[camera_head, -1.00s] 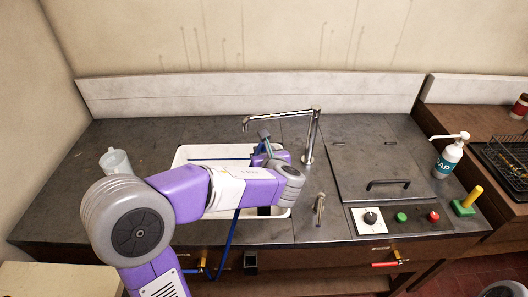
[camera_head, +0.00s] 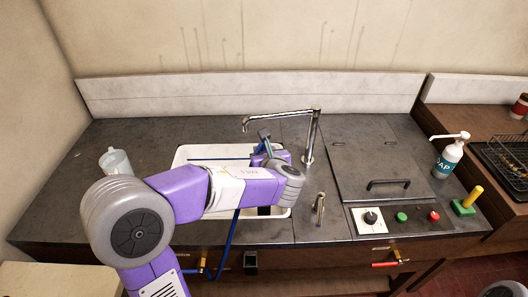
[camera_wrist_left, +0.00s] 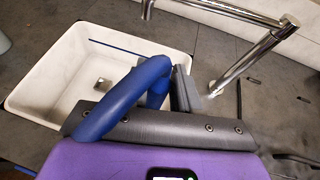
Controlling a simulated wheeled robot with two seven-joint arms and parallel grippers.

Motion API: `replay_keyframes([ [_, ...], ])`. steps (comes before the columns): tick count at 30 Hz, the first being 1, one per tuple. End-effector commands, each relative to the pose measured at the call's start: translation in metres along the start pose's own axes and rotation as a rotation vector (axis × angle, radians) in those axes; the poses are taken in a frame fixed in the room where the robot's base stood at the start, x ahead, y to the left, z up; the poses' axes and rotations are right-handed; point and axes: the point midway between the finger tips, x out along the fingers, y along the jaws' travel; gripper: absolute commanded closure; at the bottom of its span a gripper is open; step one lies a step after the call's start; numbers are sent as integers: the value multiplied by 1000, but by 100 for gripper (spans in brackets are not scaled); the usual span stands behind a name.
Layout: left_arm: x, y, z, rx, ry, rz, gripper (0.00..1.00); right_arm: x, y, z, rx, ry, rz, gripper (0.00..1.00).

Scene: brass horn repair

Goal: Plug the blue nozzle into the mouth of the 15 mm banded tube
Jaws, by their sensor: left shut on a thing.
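My left gripper (camera_head: 264,141) is over the right part of the white sink basin (camera_head: 183,157), partly hidden by my own arm. In the left wrist view its grey fingers (camera_wrist_left: 184,90) are shut on the blue nozzle, of which a thick blue hose (camera_wrist_left: 125,98) loops over the wrist to the fingers. The nozzle's tip is hidden behind the fingers. The blue hose (camera_head: 231,232) also hangs over the sink's front edge in the head view. I cannot make out the 15 mm banded tube in either view. My right gripper is not in view.
A chrome faucet (camera_head: 313,135) stands behind and right of my gripper, its spout close above. A short metal fitting (camera_head: 319,208) stands on the counter. A clear jug (camera_head: 116,160) is at left, and a soap bottle (camera_head: 448,158) at right. A handled lid (camera_head: 380,160) covers the right counter.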

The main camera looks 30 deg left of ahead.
Motion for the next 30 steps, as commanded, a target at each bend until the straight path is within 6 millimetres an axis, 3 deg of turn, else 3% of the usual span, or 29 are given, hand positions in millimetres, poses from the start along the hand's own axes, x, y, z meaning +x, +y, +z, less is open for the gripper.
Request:
replay_keyframes([
  [30,6,0,-14,0,0,0,100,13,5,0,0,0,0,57],
])
